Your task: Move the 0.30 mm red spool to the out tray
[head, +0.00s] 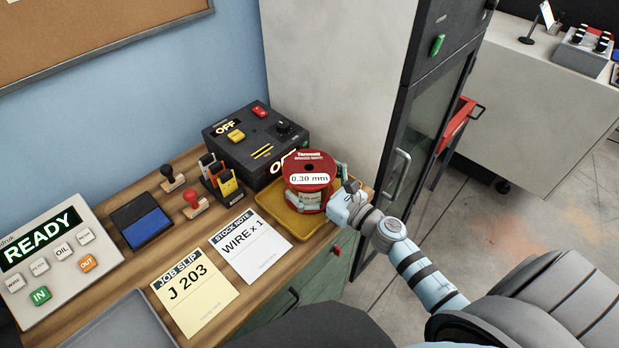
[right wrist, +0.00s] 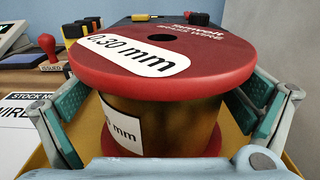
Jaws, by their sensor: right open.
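The red spool (head: 309,168), labelled 0.30 mm, stands upright in a yellow tray (head: 272,222) at the right end of the wooden bench. In the right wrist view the spool (right wrist: 160,68) fills the middle, with its copper-coloured winding below the red top flange. My right gripper (head: 326,190) is at the spool. Its fingers (right wrist: 165,115) are open, one on each side of the winding below the top flange. Gaps show between the fingers and the winding. The far fingertips are partly hidden by the spool. My left gripper is not in view. No tray label is readable.
A black box with OFF displays (head: 256,140) stands close behind the spool. Stamps (head: 194,203), an ink pad (head: 142,222), paper slips (head: 195,288) and a READY panel (head: 48,262) lie left. A grey tray (head: 122,322) sits at the front left. A cabinet (head: 420,130) rises at right.

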